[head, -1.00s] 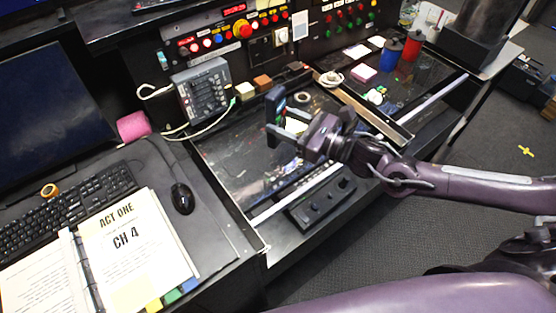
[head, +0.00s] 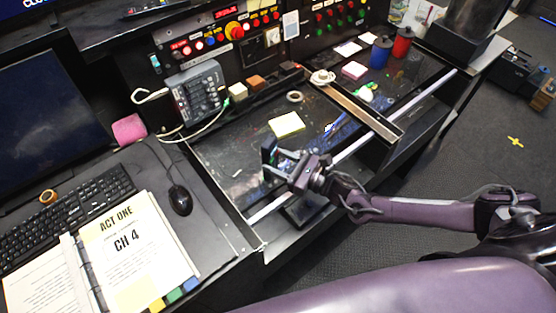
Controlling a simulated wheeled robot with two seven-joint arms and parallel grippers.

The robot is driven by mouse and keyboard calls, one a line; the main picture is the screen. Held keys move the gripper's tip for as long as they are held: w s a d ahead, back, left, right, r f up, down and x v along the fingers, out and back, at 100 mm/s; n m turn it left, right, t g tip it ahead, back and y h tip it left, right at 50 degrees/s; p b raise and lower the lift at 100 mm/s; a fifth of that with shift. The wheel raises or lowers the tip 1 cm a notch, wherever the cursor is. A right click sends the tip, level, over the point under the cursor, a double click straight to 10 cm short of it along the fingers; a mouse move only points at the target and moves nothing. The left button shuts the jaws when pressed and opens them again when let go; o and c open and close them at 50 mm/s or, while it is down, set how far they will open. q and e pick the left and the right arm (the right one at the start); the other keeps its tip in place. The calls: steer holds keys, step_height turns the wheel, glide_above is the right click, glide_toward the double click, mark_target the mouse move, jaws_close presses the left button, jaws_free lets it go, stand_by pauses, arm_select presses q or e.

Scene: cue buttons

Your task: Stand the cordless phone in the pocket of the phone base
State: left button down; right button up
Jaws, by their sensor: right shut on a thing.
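A dark upright handset with a greenish patch, which looks like the cordless phone (head: 268,150), is held in my right gripper (head: 277,167). The right gripper is shut on it, above the front left part of the dark desk top. The fingers hide part of the phone. A small round white object (head: 323,77) at the back of the desk top may be the phone base, but its pocket cannot be made out. It stands well behind and right of the gripper, apart from it. My left gripper is not in view.
A yellow note pad (head: 287,124) and a tape ring (head: 295,97) lie behind the gripper. A grey keypad unit (head: 198,92) with a cable stands back left. A raised strip (head: 355,107) crosses the desk. Blue (head: 381,53) and red (head: 402,42) cylinders stand back right.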

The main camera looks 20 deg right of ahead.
steer(key=o, duration=1.2)
steer(key=shift+c, duration=0.2)
steer(key=shift+s+d+f, duration=0.1)
steer(key=shift+s+d, duration=0.15)
steer(key=shift+s, duration=0.05)
steer(key=b+v, duration=0.3)
steer(key=v, duration=0.8)
steer(key=shift+d, duration=0.15)
